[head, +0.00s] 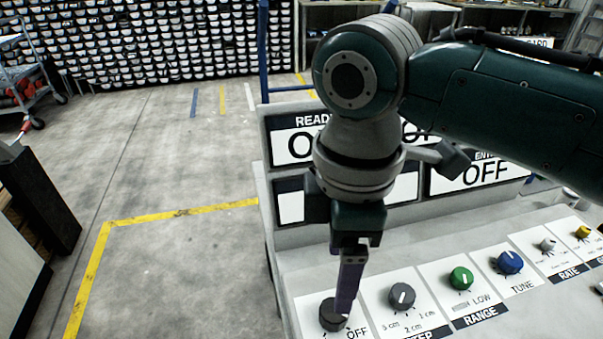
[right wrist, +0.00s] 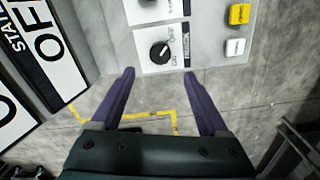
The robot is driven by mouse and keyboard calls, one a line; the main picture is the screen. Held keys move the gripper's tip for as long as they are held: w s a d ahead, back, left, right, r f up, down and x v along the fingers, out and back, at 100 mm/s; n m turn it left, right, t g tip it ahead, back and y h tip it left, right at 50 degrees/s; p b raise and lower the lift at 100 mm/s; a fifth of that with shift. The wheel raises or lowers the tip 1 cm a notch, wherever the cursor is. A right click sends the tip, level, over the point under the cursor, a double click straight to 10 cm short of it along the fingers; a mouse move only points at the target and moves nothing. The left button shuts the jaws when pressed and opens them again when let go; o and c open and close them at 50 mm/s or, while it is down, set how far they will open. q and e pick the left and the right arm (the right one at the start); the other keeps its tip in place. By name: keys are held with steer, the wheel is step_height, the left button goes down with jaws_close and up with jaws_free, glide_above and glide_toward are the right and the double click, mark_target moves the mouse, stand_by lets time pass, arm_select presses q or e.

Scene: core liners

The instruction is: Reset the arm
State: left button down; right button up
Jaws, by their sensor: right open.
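My right arm comes in from the right in the head view, with its gripper (head: 346,303) pointing down at the leftmost dark knob (head: 331,318) on the sloped panel. The knob is partly behind the purple finger and has an OFF label beside it. In the right wrist view the gripper (right wrist: 160,74) is open, its two purple fingers apart with nothing between them. The black knob with a white pointer line (right wrist: 159,51) shows just ahead of the fingertips, roughly centred between them. I cannot tell whether a finger touches it. My left gripper is not in view.
A grey step knob (head: 402,296), green range knob (head: 461,278), blue tune knob (head: 509,262) and yellow knob (head: 583,232) continue along the panel. OFF display boards (head: 480,175) stand behind. Yellow and white buttons (right wrist: 239,14) sit beside the knob. Floor to the left is largely clear.

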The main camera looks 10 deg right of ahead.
steer(key=shift+r, duration=0.1)
stand_by(0.3)
steer(key=s+a+m+t+y+p, duration=0.1)
steer(key=s+a+m+y, duration=0.25)
steer(key=s, duration=0.45)
steer(key=s+d+r+m+t+h+p, duration=0.3)
steer(key=s+d+r+m, duration=0.3)
steer(key=s+d+m, duration=0.5)
step_height(320, 180, up, 36)
steer(key=w+d+p, duration=0.1)
steer(key=w+p, duration=0.1)
steer(key=p, duration=3.4)
steer(key=shift+w+r+n+p, duration=0.25)
steer(key=shift+w+n+p, duration=0.1)
steer(key=shift+n, duration=0.1)
